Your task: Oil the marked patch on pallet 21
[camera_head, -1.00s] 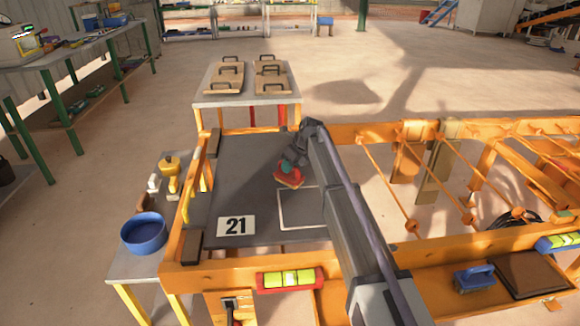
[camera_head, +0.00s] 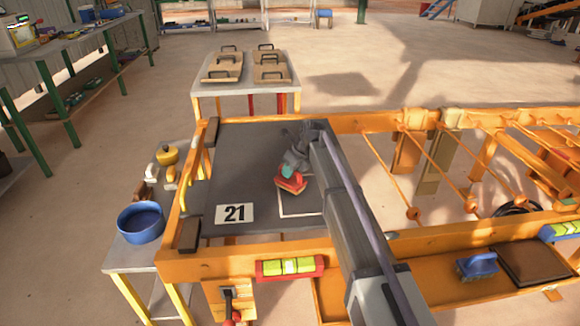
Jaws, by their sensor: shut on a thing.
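Pallet 21 is a dark grey board (camera_head: 235,165) in an orange frame, with a white "21" label (camera_head: 234,214) at its front left. The marked patch is a white outline (camera_head: 300,214) at the front right of the board, partly hidden behind my arm. My gripper (camera_head: 288,174) is shut on a red applicator (camera_head: 291,183), which is over the far left part of the outline. I cannot tell whether its underside touches the board.
A blue bowl (camera_head: 141,222) and a yellow pot (camera_head: 167,155) stand on a side table at left. A blue brush (camera_head: 477,266) sits at right. Boards with handles (camera_head: 222,68) lie on a table behind.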

